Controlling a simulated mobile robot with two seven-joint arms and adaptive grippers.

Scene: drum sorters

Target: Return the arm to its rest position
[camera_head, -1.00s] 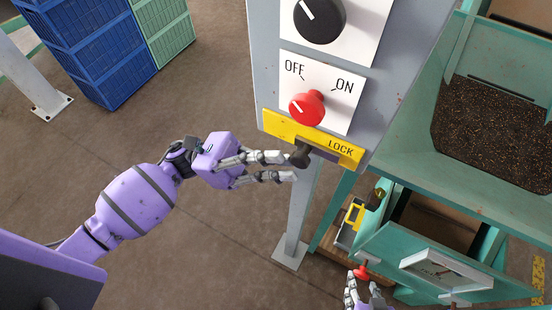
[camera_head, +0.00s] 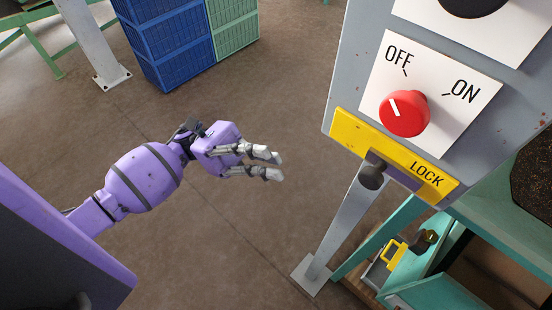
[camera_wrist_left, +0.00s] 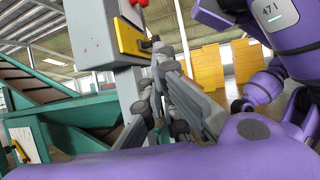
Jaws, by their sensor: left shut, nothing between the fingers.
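My left gripper (camera_head: 280,166) is on the end of the purple arm at the middle left of the head view. Its grey fingers are shut and hold nothing. It is apart from the control box (camera_head: 345,85) to its right. The box has a red knob (camera_head: 404,113) between OFF and ON labels, its mark towards OFF. Below it a yellow LOCK plate (camera_head: 350,133) carries a dark lock handle (camera_head: 371,176). In the left wrist view the grey fingers (camera_wrist_left: 165,95) show close in front of the yellow plate (camera_wrist_left: 128,38). My right gripper is not in view.
The box stands on a grey post (camera_head: 335,235). A green machine frame (camera_head: 440,285) fills the lower right. Blue crates (camera_head: 175,45) and a green crate (camera_head: 233,22) stand at the back. The brown floor around my left gripper is clear.

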